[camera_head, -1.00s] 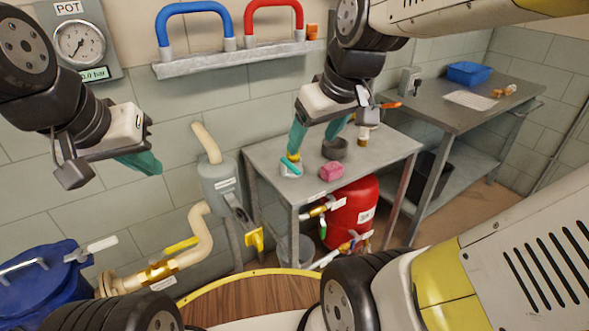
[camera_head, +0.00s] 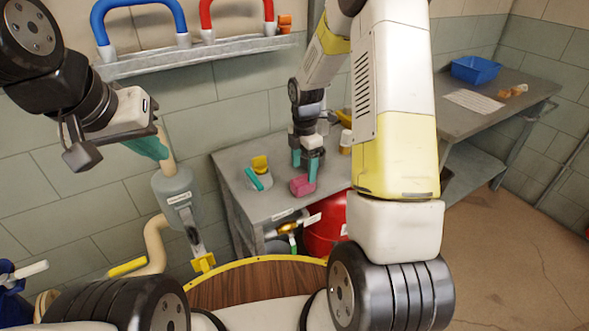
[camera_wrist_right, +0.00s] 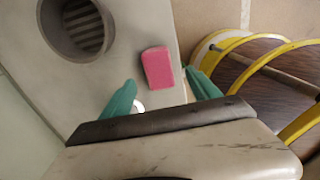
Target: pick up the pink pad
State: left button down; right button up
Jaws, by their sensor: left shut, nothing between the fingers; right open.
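The pink pad (camera_head: 302,187) lies near the front edge of the grey metal table (camera_head: 268,207). My right gripper (camera_head: 305,165) points down just behind and above the pad, open, with its teal fingers apart. In the right wrist view the pad (camera_wrist_right: 158,68) lies between the lines of the two fingertips (camera_wrist_right: 160,92), a little beyond them. Nothing is held there. My left gripper (camera_head: 148,147) is shut and empty, in the air before the wall at the left.
A teal item (camera_head: 255,180) and a yellow item (camera_head: 260,164) lie left of the pad. A red tank (camera_head: 325,228) stands under the table. A wood-topped round thing with yellow rim (camera_head: 260,285) is in front.

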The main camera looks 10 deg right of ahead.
aim_at(303, 179)
notch_tip(303, 179, down, 7)
jog(key=shift+w+r, duration=0.1)
jog(key=shift+r, duration=0.05)
jog(key=c, duration=1.4)
